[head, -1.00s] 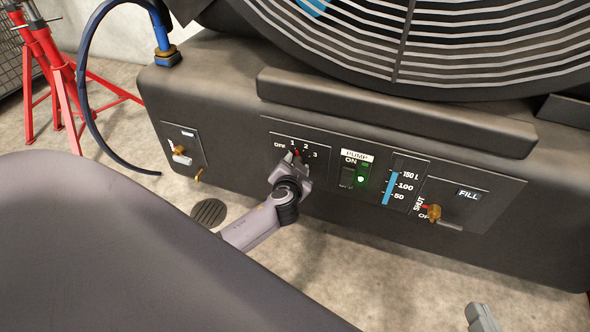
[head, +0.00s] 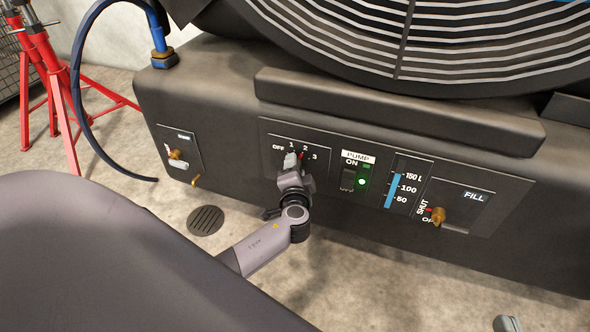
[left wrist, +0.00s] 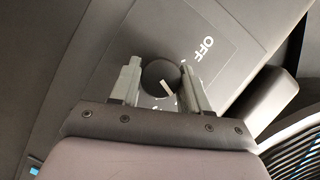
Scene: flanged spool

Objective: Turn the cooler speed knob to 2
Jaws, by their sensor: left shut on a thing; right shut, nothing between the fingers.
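The cooler speed knob is a dark round knob (left wrist: 158,76) with a pale pointer line, seen in the left wrist view between my fingers. In the head view my left gripper (head: 295,163) covers most of the knob. A red mark (head: 301,154) shows at the knob's top, close to the 2. The dial plate (head: 328,172) carries OFF, 1, 2 and 3. My left gripper is shut on the knob, a finger on either side, also in the left wrist view (left wrist: 160,86). My right gripper (head: 507,323) shows only as a grey tip at the bottom edge, shut and empty.
A drain valve (head: 175,155) is at left. A ledge (head: 395,113) juts out above. A blue hose (head: 88,125) hangs at left.

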